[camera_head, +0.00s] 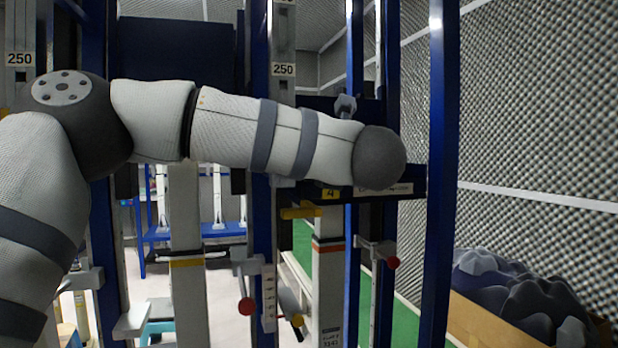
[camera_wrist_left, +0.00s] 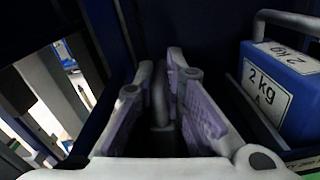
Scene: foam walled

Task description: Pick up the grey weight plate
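My left arm crosses the camera_head view from the left, and its gripper is hidden there. In the left wrist view my left gripper (camera_wrist_left: 160,68) has its two purple-padded fingers apart. A narrow grey upright piece (camera_wrist_left: 160,100) stands between the fingers. It may be part of the grey weight plate, but its full shape is hidden. I see no clear contact of the pads with it. I cannot make out a whole grey plate in either view. My right gripper is not in view.
A blue 2 kg weight (camera_wrist_left: 279,95) with a grey handle is close to the right of my left gripper. Blue posts (camera_head: 442,170) and a dark shelf (camera_head: 415,181) stand around my arm. Dark grey foam lumps (camera_head: 525,295) fill a box at the right.

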